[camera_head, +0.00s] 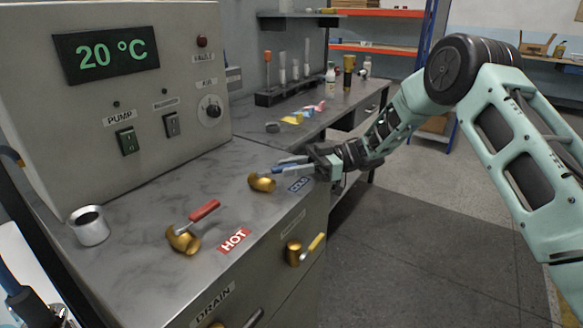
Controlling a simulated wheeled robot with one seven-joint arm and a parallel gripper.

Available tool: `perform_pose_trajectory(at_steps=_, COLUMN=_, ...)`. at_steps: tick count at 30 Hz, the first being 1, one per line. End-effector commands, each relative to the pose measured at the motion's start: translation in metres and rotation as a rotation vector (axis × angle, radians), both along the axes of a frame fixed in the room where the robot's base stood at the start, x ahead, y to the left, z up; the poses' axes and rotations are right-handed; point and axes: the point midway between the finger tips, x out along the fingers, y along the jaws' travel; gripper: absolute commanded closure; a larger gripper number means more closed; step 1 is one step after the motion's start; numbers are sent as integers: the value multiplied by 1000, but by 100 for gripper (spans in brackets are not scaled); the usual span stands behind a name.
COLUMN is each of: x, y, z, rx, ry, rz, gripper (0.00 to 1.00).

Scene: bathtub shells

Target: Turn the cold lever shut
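The cold valve (262,183) is a brass fitting on the grey counter, beside a blue COLD label (299,185). Its blue lever (287,169) points right, toward my gripper (293,164). My gripper reaches in from the right, with its fingers at the lever and partly covering it. The view is too small to tell whether the fingers are closed on the lever or only around it.
The hot valve (184,240) has a red lever (204,210) and stands nearer, beside a HOT label (234,240). A metal cup (90,226) stands at the left. The control panel (150,110) rises behind, its display reading 20 °C. A brass side tap (294,253) projects from the front.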

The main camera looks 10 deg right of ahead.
Motion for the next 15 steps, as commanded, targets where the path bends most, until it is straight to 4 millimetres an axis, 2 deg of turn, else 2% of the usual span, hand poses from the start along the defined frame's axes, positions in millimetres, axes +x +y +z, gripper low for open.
perform_pose_trajectory(at_steps=10, x=0, y=-1, z=0, rx=-1, ry=0, rz=0, gripper=60)
perform_pose_trajectory(at_steps=15, x=3, y=-15, z=-1, rx=-1, ry=-2, rz=-2, gripper=60)
